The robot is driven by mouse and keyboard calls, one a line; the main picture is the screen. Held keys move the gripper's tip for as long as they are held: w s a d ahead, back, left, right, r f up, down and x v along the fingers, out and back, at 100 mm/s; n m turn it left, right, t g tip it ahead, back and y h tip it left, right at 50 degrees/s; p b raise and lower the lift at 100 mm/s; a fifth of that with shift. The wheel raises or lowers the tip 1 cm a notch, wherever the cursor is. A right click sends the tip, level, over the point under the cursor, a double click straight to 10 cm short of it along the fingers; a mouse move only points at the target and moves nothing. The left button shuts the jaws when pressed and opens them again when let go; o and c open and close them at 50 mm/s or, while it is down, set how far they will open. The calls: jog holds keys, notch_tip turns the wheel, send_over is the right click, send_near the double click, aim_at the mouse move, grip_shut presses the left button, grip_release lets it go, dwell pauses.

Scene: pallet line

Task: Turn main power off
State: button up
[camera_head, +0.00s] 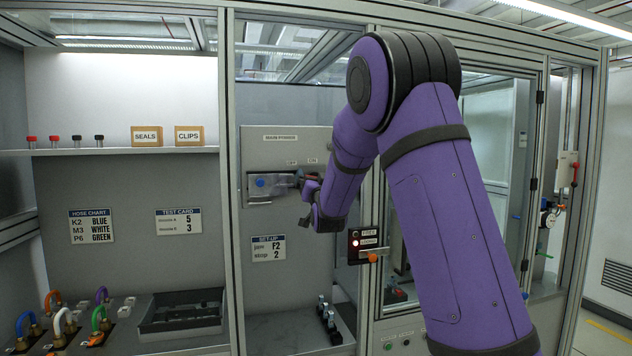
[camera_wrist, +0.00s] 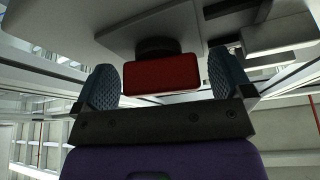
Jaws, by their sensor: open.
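The main power panel (camera_head: 262,150) is a grey plate on the cabinet's back wall, with small OFF and ON labels, OFF left of ON. My gripper (camera_head: 302,186) is at the panel just below these labels. In the wrist view, a red handle (camera_wrist: 162,75) on a dark round post lies between the two fingers of my open gripper (camera_wrist: 163,85). Gaps show on both sides of it, so it is not clamped. In the head view, my gripper and arm hide the handle, and I cannot tell which label it points to. A blue round spot (camera_head: 259,182) shows left of the gripper.
A cabinet post (camera_head: 230,200) stands left of the panel. A box with a lit indicator (camera_head: 355,243) and an orange knob (camera_head: 374,257) sits below right of my gripper. Small dark items (camera_head: 327,318) stand on the cabinet floor. A set-up card (camera_head: 268,248) hangs below the panel.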

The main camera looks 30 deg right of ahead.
jog(key=c, duration=0.9)
jog(key=shift+n+t+y, duration=0.4)
jog(key=shift+n+y, duration=0.5)
jog(key=shift+n, duration=1.3)
jog(key=o, duration=0.9)
jog(key=v, duration=1.1)
jog(key=shift+r, duration=0.1)
